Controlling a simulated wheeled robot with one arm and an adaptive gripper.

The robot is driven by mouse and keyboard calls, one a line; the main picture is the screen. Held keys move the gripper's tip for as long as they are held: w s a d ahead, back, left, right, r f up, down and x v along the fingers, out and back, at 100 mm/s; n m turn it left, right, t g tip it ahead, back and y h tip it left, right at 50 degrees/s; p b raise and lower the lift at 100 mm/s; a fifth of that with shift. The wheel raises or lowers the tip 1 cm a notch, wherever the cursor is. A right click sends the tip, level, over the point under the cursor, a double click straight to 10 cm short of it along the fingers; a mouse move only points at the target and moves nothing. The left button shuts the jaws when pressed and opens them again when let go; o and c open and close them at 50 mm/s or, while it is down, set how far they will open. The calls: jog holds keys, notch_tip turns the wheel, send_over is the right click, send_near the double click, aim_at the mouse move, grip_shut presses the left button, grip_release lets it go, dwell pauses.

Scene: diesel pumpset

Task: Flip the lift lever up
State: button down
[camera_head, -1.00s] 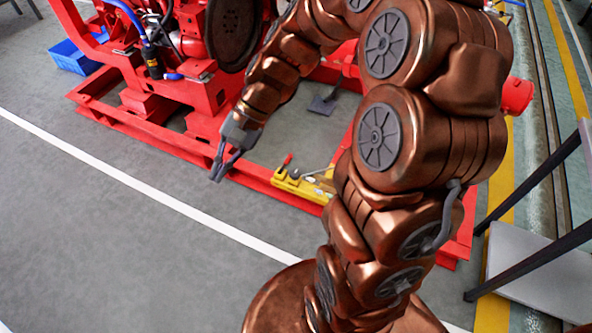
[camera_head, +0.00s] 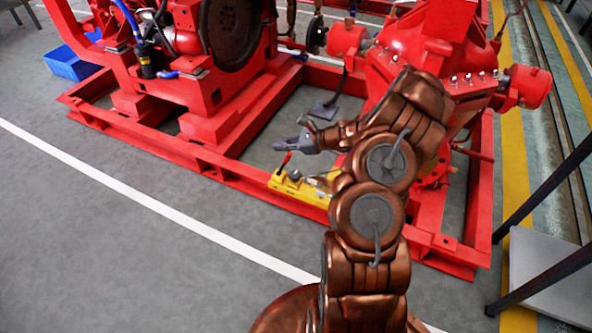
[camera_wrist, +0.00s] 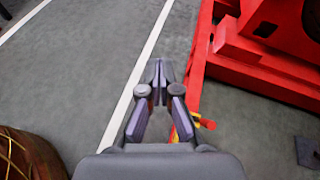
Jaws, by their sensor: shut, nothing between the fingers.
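A small lever with a red handle (camera_head: 286,160) stands on a yellow unit (camera_head: 312,190) at the front rail of the red frame. I take it to be the lift lever. My gripper (camera_head: 277,146) is shut and empty. In the head view it points left and appears just above and left of the red handle; the gap in depth is unclear. In the wrist view my fingers (camera_wrist: 160,72) are together at the tips. A red and yellow part (camera_wrist: 207,124) shows to their right, probably the lever, with much of the unit hidden behind the gripper.
A red pump (camera_head: 425,45) stands behind my arm, and the engine flywheel (camera_head: 232,30) is at the back. A table (camera_head: 545,275) is at the right. Grey floor (camera_head: 110,250) at left is clear.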

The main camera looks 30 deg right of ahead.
jog(key=s+d+f+m+t+h+b, duration=0.1)
jog(key=s+d+f+m+h+b, duration=0.1)
jog(key=d+f, duration=0.5)
jog(key=s+d+f+m+t+h+b, duration=0.1)
jog(key=s+d+f+m+h+b, duration=0.1)
jog(key=d+f+m, duration=0.3)
jog(key=d+f, duration=0.3)
jog(key=f, duration=0.3)
jog(key=shift+s+h, duration=0.3)
jog(key=shift+s, duration=0.05)
jog(key=shift+f, duration=0.1)
jog(key=b, duration=0.3)
send_near(285, 163)
notch_tip(285, 163, down, 3)
jog(key=w, duration=0.1)
jog(key=w+b, duration=0.1)
jog(key=w, duration=0.1)
jog(key=shift+w+a+r, duration=0.1)
jog(key=shift+a+r, duration=0.1)
jog(key=shift+r, duration=0.15)
jog(key=shift+w+a+r, duration=0.2)
jog(key=shift+w+r, duration=0.1)
jog(key=shift+w, duration=0.25)
jog(key=shift+r, duration=0.1)
